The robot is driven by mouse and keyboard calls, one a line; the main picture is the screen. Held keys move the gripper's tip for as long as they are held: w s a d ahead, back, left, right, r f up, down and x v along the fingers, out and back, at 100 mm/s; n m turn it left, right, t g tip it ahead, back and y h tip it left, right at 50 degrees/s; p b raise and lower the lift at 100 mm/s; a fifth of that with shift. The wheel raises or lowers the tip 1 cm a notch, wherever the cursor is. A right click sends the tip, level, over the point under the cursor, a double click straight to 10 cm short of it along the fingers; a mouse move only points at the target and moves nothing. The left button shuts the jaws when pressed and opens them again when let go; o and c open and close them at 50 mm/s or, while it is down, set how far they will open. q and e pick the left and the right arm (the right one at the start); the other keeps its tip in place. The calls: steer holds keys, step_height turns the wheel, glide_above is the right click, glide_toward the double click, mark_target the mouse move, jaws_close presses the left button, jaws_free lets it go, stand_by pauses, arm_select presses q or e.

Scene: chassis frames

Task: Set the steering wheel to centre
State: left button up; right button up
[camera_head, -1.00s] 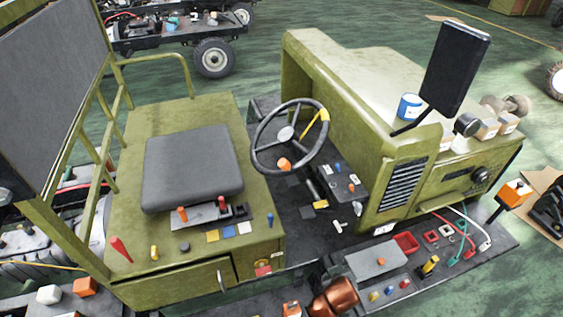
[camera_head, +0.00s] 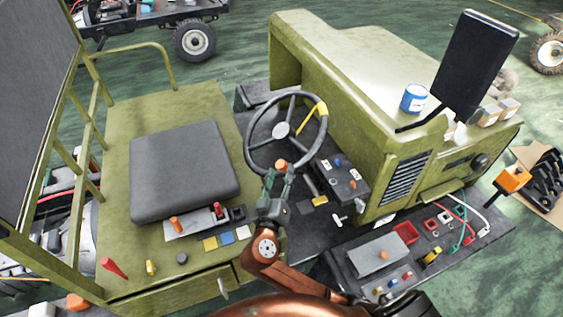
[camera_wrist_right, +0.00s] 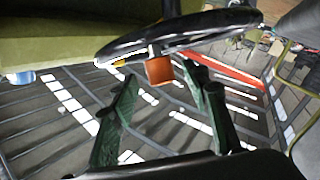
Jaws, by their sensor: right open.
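The steering wheel (camera_head: 282,130) has a dark rim with a yellow band (camera_head: 320,109) at its upper right. An orange knob (camera_head: 281,164) sits at the rim's near side. My right gripper (camera_head: 277,178) reaches up to the near side of the wheel, with its fingers at the knob. In the right wrist view the wheel's dark rim (camera_wrist_right: 190,30) crosses the top, and the orange knob (camera_wrist_right: 158,70) shows between the tips of my open, green fingers (camera_wrist_right: 161,76). I cannot tell whether they touch it. My left gripper is not in view.
A black seat (camera_head: 185,170) is left of the wheel. The olive hood (camera_head: 345,75) with a blue can (camera_head: 414,98) and a dark screen (camera_head: 474,62) is to the right. A grey box (camera_head: 378,256) and a red tray (camera_head: 406,231) lie at the lower right.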

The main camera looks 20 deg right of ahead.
mark_target(281, 170)
steer(key=x, duration=0.3)
steer(key=shift+p, duration=0.3)
steer(key=shift+w+d, duration=0.15)
steer(key=shift+w, duration=0.1)
steer(key=shift+w+d+f, duration=0.1)
steer(key=shift+w+d, duration=0.05)
steer(key=shift+w, duration=0.1)
steer(key=c, duration=0.7)
jaws_close()
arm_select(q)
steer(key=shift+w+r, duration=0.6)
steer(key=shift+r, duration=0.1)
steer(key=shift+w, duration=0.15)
